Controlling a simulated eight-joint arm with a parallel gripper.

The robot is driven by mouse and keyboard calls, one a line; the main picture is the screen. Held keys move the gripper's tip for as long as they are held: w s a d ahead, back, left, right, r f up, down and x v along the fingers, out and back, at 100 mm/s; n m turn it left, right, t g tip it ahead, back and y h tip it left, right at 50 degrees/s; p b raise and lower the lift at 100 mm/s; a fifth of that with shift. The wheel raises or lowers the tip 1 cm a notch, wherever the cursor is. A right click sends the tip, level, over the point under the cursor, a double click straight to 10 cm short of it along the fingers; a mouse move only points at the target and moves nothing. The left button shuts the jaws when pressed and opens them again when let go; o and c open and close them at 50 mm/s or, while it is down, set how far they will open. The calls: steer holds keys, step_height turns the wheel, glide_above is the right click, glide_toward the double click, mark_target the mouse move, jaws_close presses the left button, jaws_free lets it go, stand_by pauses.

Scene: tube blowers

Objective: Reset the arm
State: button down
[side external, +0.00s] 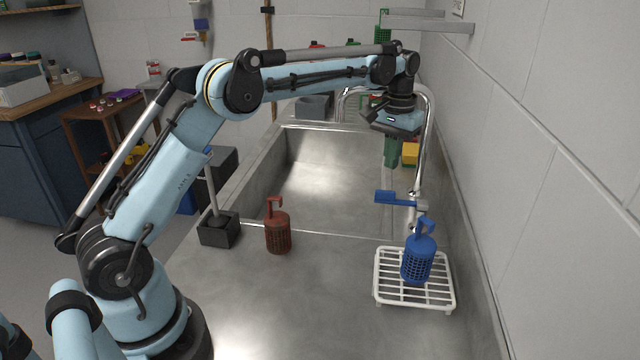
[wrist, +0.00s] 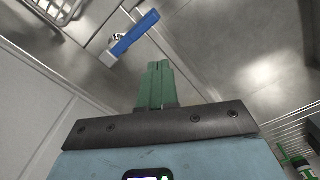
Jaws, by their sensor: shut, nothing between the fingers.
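My gripper (side external: 391,152) hangs from my outstretched arm near the faucet, beside the right edge of the sink, with its fingers pointing down. Its green fingers also show in the wrist view (wrist: 159,84), shut together with nothing between them. The blue faucet lever (side external: 394,197) is in front of the fingers and apart from them. It also shows beyond the fingertips in the wrist view (wrist: 134,36).
A metal faucet (side external: 428,130) arches close to my gripper. A blue basket (side external: 419,258) stands on a white rack (side external: 383,297). A reddish-brown basket (side external: 278,234) and a black box (side external: 219,233) stand on the counter. The sink basin (side external: 325,185) is empty.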

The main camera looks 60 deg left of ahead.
steer(key=shift+r, duration=0.5)
steer(key=s+d+r+m+t, duration=0.1)
steer(key=s+d+r+t, duration=0.15)
steer(key=s, duration=0.35)
steer(key=s+d+r+t, duration=0.1)
steer(key=s+r, duration=0.3)
steer(key=s, duration=0.1)
steer(key=s+d+f+m+t, duration=0.2)
steer(key=s+f, duration=0.5)
steer(key=s, duration=0.6)
steer(key=shift+s+t, duration=0.3)
steer(key=shift+t, duration=0.55)
stand_by(0.3)
